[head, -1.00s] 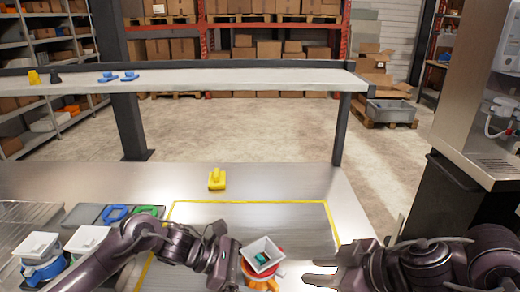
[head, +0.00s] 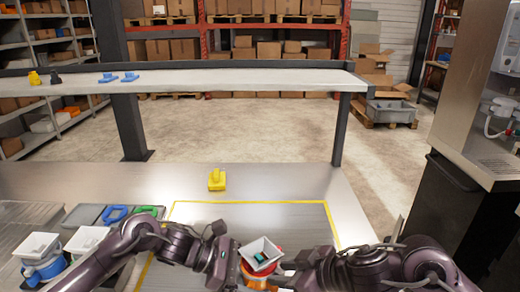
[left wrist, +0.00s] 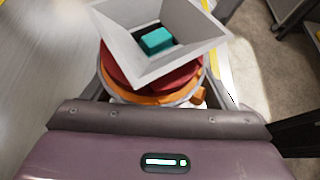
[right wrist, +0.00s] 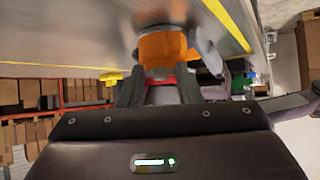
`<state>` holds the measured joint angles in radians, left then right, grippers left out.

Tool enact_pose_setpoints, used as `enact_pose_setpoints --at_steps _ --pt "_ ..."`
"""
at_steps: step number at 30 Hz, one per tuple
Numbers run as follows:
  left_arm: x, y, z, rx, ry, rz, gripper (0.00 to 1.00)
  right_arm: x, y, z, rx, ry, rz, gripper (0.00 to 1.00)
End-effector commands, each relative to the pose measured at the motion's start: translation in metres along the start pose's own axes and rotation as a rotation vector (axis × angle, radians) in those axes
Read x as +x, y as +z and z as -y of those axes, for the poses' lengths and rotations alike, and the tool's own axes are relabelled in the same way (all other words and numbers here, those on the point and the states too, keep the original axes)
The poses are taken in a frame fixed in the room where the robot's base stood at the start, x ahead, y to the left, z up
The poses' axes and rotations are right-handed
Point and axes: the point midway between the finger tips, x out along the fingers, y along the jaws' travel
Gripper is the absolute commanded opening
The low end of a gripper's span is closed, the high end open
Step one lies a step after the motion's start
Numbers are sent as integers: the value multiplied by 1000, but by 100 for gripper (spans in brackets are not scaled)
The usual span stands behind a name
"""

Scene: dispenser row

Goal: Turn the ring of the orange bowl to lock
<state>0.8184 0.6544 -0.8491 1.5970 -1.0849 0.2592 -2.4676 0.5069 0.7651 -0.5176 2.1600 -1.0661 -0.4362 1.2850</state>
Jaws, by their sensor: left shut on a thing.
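The orange bowl (head: 258,282) stands at the front of the steel table, with a red ring (left wrist: 160,80) and a tilted white square hopper (head: 262,248) above it. A teal block (left wrist: 156,40) lies in the hopper. My left gripper (head: 238,266) is shut on the orange bowl from the left; its fingers reach along both sides in the left wrist view. My right gripper (head: 283,268) is at the right side. In the right wrist view its fingers (right wrist: 161,88) are apart, with red between them and the orange bowl (right wrist: 162,46) just beyond. Contact there is unclear.
A yellow piece (head: 217,180) stands behind the yellow-outlined area. Two white-topped units (head: 38,250) and a grey tray with a blue ring (head: 116,213) and a green ring are at left. A raised shelf (head: 240,82) crosses the back. A steel machine (head: 490,110) stands at right.

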Motion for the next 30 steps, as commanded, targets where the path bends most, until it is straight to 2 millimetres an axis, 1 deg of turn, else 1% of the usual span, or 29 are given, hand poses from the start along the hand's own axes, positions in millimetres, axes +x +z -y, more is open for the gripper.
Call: enact_pose_setpoints --at_steps 1,30 --pt "2 0 3 2 -9 2 64 2 2 1 2 -2 4 31" --pt "4 3 6 6 -20 8 63 4 6 7 5 -4 14 31"
